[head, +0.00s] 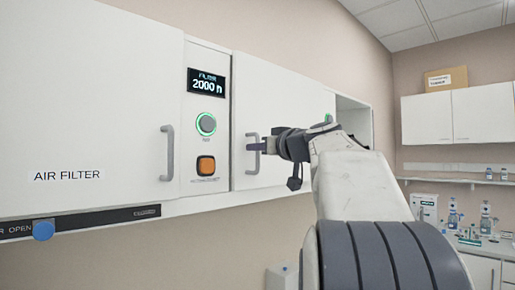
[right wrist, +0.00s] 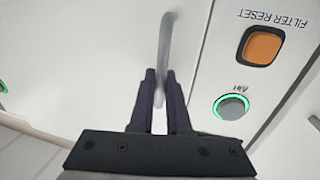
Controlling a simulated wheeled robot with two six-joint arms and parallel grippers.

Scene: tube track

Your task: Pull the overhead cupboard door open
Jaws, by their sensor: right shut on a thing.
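The white overhead cupboard door (head: 285,98) is right of the control panel in the head view. It looks closed or nearly so. Its grey vertical bar handle (head: 252,160) is near its left edge. My right gripper (head: 258,146) reaches the handle from the right and is shut on it. In the right wrist view the handle (right wrist: 166,40) runs between the two dark fingertips of the gripper (right wrist: 160,74). The part of the handle between the fingers is partly hidden. My left gripper is not in view.
The control panel (head: 195,140) has a display, a green-ringed button (head: 206,124) and an orange button (head: 206,165). Left of it is the AIR FILTER door (head: 90,100) with its own handle (head: 167,153). A blue knob (head: 43,230) is below. Shelves with bottles stand far right.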

